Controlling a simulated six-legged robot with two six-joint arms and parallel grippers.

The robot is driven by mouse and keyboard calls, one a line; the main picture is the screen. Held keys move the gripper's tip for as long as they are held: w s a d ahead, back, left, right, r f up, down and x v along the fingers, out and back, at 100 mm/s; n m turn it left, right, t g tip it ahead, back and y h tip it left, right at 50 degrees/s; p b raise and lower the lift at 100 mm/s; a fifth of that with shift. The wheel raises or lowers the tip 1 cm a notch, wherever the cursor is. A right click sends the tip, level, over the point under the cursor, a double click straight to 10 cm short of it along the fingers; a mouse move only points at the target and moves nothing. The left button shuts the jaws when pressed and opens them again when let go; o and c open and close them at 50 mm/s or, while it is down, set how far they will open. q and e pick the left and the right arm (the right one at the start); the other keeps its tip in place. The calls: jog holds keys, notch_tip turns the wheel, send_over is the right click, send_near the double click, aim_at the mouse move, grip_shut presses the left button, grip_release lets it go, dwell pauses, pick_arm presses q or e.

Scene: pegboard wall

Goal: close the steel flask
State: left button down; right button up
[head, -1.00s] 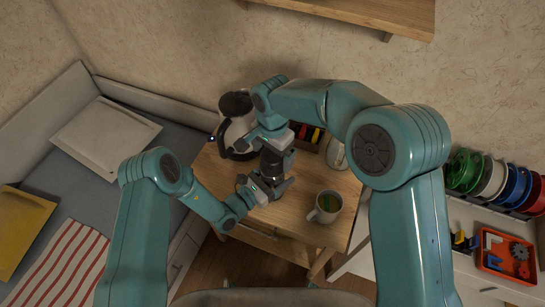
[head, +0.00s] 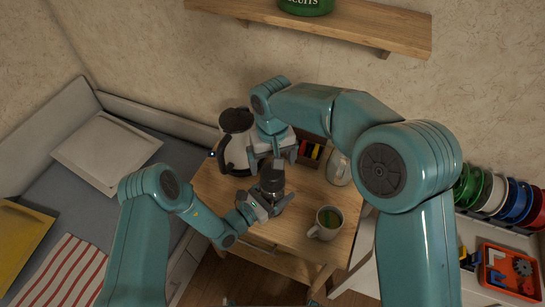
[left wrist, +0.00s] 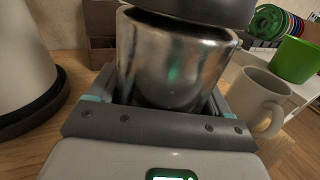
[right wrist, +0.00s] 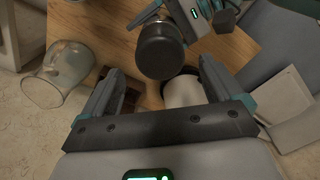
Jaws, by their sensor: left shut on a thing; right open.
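The steel flask (left wrist: 172,62) stands upright on the small wooden table, with a dark cap (head: 271,178) on its top. In the left wrist view the cap (left wrist: 200,12) sits over the steel body; I cannot tell how tight it is. My left gripper (head: 268,203) is shut on the flask's body, a finger on either side. My right gripper (head: 275,151) is open and empty, behind the flask and apart from the cap. In the right wrist view the cap (right wrist: 160,50) shows beyond the open fingers (right wrist: 157,88).
A white kettle with black parts (head: 235,140) stands behind left of the flask. A wall shelf (head: 330,25) hangs above.

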aim_at(272, 175)
jog(key=n, duration=0.2)
jog(key=r+n, duration=0.1)
jog(key=n, duration=0.2)
notch_tip(272, 175, down, 8)
dwell(0.7)
jog(key=c, duration=1)
jog(key=o, duration=1.1)
jog(key=shift+o, duration=0.2)
jog(key=shift+r, duration=0.1)
